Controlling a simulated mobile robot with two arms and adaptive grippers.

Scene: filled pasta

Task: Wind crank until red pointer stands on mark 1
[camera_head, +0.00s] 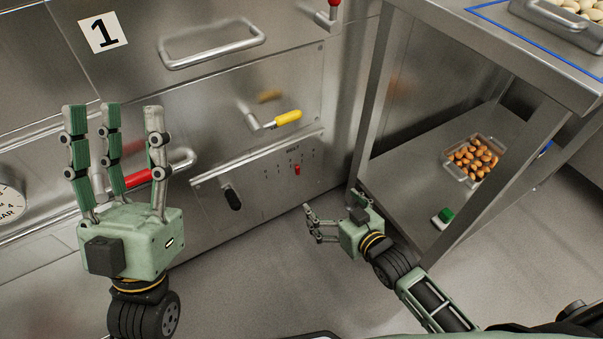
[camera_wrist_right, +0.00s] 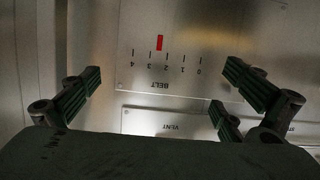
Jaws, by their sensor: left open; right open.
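A crank with a yellow handle (camera_head: 288,117) sticks out of the steel machine front, above a scale. The red pointer (camera_head: 297,169) shows on that scale; in the right wrist view the scale, labelled BELT (camera_wrist_right: 152,85), appears upside down with marks 0 to 4. There the red pointer (camera_wrist_right: 159,42) stands between marks 2 and 3. My right gripper (camera_head: 315,222) is open and empty, low in front of the machine, below and apart from the crank. My left gripper (camera_head: 115,120) is open with fingers up, at the left, in front of a red handle (camera_head: 138,178).
A black handle (camera_head: 233,199) sits in the panel left of the scale, and a bar handle (camera_head: 212,45) above. The floor between is clear.

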